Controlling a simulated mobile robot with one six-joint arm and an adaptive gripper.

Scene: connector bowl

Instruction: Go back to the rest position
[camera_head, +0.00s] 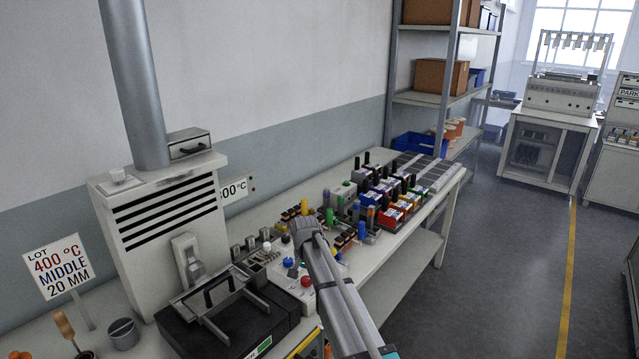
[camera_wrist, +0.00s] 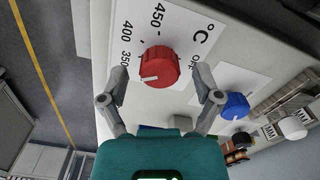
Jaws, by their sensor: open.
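My gripper (camera_wrist: 162,84) is open and empty in the wrist view. Its two grey fingertips are on either side of the lower part of a red knob (camera_wrist: 158,67), with a visible gap on each side. The knob sits on a white dial panel (camera_wrist: 200,55) marked 350, 400 and 450 °C; its white pointer line faces the 350–400 side. The red knob also shows in the head view (camera_head: 306,281), beside my grey arm. The fingertips cannot be made out in the head view.
A blue knob (camera_wrist: 236,106) is right of my gripper. A black press (camera_head: 228,318) and a vented cabinet (camera_head: 165,225) stand to the left. A shelf (camera_head: 440,98) stands behind. The floor (camera_head: 500,260) at right is clear.

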